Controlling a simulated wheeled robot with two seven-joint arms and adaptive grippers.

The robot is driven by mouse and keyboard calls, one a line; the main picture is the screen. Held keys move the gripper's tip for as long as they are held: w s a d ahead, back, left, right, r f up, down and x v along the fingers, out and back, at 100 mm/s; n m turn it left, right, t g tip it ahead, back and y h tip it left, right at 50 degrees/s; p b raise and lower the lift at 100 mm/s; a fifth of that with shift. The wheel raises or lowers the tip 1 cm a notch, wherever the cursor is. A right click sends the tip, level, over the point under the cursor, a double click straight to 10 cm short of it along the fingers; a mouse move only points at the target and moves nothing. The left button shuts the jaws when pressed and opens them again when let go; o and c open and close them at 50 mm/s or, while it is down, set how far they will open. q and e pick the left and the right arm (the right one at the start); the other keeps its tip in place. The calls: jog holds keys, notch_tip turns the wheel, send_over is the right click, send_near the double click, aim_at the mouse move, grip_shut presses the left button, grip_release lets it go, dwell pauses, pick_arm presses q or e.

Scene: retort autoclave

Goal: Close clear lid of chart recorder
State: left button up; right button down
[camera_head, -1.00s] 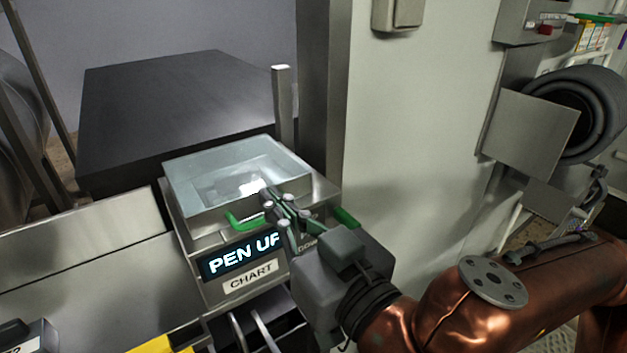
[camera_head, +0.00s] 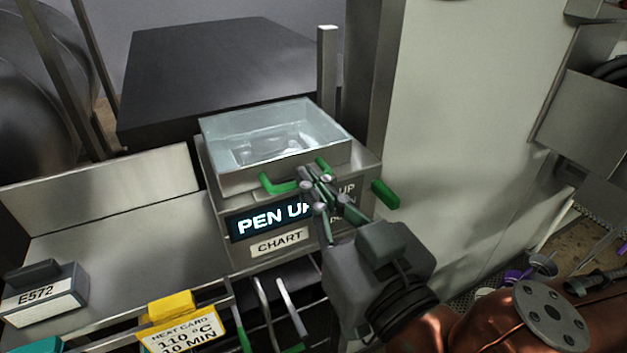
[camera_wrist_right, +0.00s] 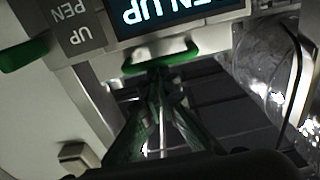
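The chart recorder (camera_head: 217,205) is a metal box with a lit "PEN UP" display. Its clear lid (camera_head: 225,150) lies over the top, down or nearly so; I cannot tell if a small gap is left. A green handle (camera_head: 277,187) sticks out from the lid's front and also shows in the right wrist view (camera_wrist_right: 183,57). My right gripper (camera_head: 316,181) is at this handle, its fingers drawn together at the bar, covering part of it. In the right wrist view the fingertips (camera_wrist_right: 158,72) meet at the bar. My left gripper is not in view.
A second green handle (camera_head: 384,194) sticks out at the recorder's right side. A yellow heat card (camera_head: 178,322) and an "E572" block (camera_head: 42,293) are at the lower left. A grey cabinet wall (camera_head: 460,130) stands close on the right. A dark flat-topped block (camera_head: 220,65) is behind.

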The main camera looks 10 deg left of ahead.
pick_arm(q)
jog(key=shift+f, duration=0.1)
pick_arm(e)
notch_tip(320, 180, down, 2)
jog(key=shift+f+g, duration=0.2)
jog(key=shift+g, duration=0.1)
notch_tip(320, 180, up, 6)
jog(key=r+p, duration=0.1)
jog(key=p, duration=0.2)
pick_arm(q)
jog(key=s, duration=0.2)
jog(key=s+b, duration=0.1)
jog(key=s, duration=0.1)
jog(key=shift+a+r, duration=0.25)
pick_arm(e)
jog(key=s+d+f, duration=0.5)
jog(key=s, duration=0.2)
jog(key=shift+s+d+f, duration=0.2)
jog(key=shift+d+f, duration=0.15)
jog(key=shift+d, duration=0.05)
jog(key=shift+d, duration=0.1)
